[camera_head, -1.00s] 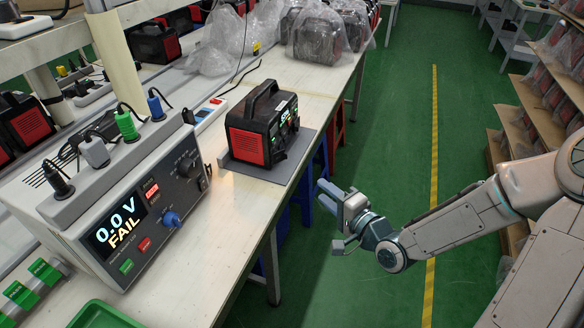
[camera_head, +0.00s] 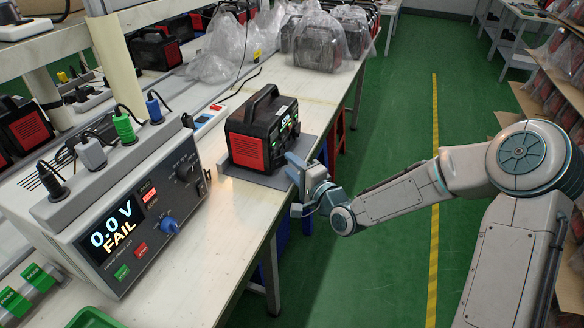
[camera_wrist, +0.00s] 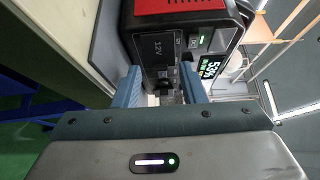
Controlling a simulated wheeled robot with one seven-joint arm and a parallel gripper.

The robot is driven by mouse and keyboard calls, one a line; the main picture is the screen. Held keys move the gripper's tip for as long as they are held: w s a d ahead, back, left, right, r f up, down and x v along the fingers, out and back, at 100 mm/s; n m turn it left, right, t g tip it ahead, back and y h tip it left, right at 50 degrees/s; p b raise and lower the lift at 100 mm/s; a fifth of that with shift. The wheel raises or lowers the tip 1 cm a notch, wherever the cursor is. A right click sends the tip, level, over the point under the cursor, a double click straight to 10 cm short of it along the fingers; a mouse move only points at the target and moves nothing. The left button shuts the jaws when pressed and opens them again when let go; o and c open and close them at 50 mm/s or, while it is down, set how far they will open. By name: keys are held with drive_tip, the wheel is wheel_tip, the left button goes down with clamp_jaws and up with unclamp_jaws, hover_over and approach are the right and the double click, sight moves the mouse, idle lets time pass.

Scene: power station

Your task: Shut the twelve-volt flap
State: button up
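The power station (camera_head: 262,130) is a black and red box with a top handle, standing on a grey mat (camera_head: 262,178) on the bench. Its front panel faces right; the wrist view shows it close up, with a lit screen (camera_wrist: 209,68). A dark piece marked 12V (camera_wrist: 158,48) is on that panel. Small dark and pale parts show below it between my fingers; whether this is the flap standing open, I cannot tell. My gripper (camera_head: 291,168) is at the panel's lower front. In the wrist view its blue fingers (camera_wrist: 160,88) are apart; contact is unclear.
A tester (camera_head: 115,215) reading 0.0 V FAIL stands on the bench at the left. Bagged power stations (camera_head: 318,38) stand farther along the bench. The green aisle floor (camera_head: 385,130) is clear on the right. The bench edge lies under my gripper.

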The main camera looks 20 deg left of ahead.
sight(277, 157)
drive_tip(key=shift+w+a, duration=0.15)
drive_tip(key=shift+a, duration=0.05)
clamp_jaws()
drive_tip(key=shift+w, duration=0.1)
drive_tip(key=shift+w+r+n+g+y+p, duration=0.1)
drive_tip(key=shift+w+n+g+y+p, duration=0.2)
drive_tip(key=shift+n+g+y+p, duration=0.55)
drive_tip(key=g+p, duration=0.1)
drive_tip(key=n+g+p, duration=0.1)
drive_tip(key=w+n+g+y+p, duration=0.1)
drive_tip(key=shift+a+r, duration=0.1)
drive_tip(key=shift+a, duration=0.15)
drive_tip(key=g+p, duration=0.1)
drive_tip(key=n+g+p, duration=0.2)
drive_tip(key=g, duration=0.1)
drive_tip(key=shift+w+a+y, duration=0.3)
drive_tip(key=shift+y, duration=0.05)
drive_tip(key=shift+f+n+g+p, duration=0.25)
drive_tip(key=shift+n+g+p, duration=0.2)
